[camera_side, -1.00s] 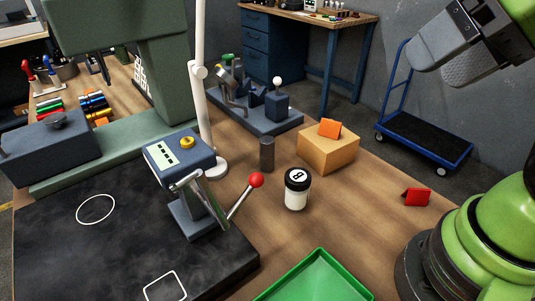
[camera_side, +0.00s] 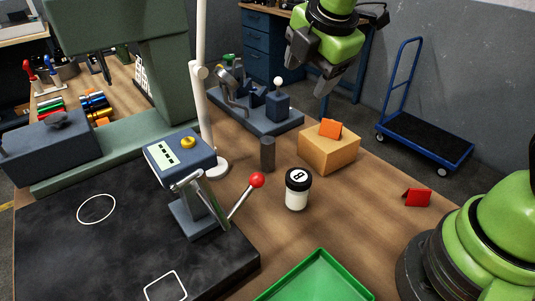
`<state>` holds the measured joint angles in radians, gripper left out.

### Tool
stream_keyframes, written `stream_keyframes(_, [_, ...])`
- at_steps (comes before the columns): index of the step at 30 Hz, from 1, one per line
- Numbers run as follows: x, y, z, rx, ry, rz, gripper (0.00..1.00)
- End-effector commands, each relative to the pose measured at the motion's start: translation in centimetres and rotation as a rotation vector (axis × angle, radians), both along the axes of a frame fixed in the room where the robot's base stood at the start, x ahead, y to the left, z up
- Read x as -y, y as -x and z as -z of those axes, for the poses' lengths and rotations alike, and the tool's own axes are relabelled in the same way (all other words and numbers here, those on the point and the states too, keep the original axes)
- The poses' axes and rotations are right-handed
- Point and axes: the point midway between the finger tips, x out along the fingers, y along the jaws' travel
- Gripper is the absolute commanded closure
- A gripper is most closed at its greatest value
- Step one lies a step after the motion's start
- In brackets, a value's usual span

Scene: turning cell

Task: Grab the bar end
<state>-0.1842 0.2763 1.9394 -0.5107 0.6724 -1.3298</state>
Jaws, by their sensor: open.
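A short dark grey cylinder, which looks like the bar end (camera_side: 267,154), stands upright on the wooden bench near the middle of the side view. It is between the white post and the cardboard-coloured block. My gripper (camera_side: 310,80), with green and grey housing and grey fingers, hangs at the top of the view, up and to the right of the bar end. It is open, points down, and is well apart from the cylinder. Nothing shows between its fingers.
A white post (camera_side: 199,100) rises left of the cylinder. A tan block (camera_side: 329,152) with an orange piece (camera_side: 330,128) is to the right. A black-lidded jar (camera_side: 297,192), a red-knobbed lever (camera_side: 257,180) and a green tray (camera_side: 315,281) are in front. A blue-grey fixture (camera_side: 275,119) is behind.

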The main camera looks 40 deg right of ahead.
Motion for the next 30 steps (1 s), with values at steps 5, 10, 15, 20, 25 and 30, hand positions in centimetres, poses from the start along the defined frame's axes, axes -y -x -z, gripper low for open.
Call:
stream_keyframes(5, [-1.8, -4.1, 6.4, -0.119, 0.264, -0.533, 0.36])
stream_keyframes(10, [-2.9, -5.6, 10.3, -0.184, 0.403, -0.851, 0.36])
stream_keyframes(15, [-3.0, -6.3, 12.4, -0.206, 0.443, -0.951, 0.36])
stream_keyframes(20, [-2.6, -7.1, 14.7, -0.207, 0.444, -0.952, 0.36])
stream_keyframes(25, [-2.3, -7.5, 16.0, -0.205, 0.443, -0.95, 0.36])
stream_keyframes(30, [-2.1, -8.1, 18.2, -0.207, 0.443, -0.949, 0.36])
